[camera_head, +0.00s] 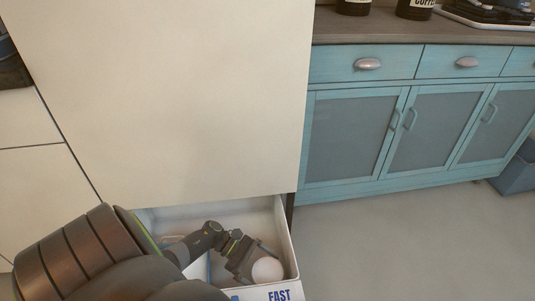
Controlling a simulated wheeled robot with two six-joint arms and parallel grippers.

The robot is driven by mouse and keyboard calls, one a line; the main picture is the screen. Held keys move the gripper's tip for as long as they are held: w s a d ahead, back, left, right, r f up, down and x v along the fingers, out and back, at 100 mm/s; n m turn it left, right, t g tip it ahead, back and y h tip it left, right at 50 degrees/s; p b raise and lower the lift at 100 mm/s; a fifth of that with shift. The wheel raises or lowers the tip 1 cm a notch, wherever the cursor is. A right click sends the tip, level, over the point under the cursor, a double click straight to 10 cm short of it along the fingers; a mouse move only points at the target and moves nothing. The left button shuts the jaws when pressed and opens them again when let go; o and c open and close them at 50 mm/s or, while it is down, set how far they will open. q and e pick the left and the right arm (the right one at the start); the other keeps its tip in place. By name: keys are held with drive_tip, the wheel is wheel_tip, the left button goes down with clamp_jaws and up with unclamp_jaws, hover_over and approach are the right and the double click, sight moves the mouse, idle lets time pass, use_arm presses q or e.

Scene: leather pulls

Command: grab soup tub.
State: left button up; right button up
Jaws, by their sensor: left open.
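A white round-topped thing (267,270), likely the soup tub, is inside an open white drawer (285,238) at the bottom of the head view. Only its pale round top shows clearly. My left gripper (249,266) reaches down into the drawer from the left, open, with its fingers right beside the round top. I cannot tell whether the fingers touch it or lie around it. My left arm hides the left part of the drawer. My right gripper is not in view.
A tall cream panel (170,90) rises above the drawer. Blue cabinets (355,135) with a dark countertop (420,27) stand at the right. Blue "FAST" lettering (279,295) shows on a white surface at the drawer's front.

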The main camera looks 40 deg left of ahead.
use_arm(q)
drive_tip(key=shift+d+f, duration=0.1)
drive_tip(key=shift+d, duration=0.1)
drive_tip(key=shift+c, duration=0.3)
drive_tip(key=c, duration=1)
drive_tip(key=shift+c, duration=0.2)
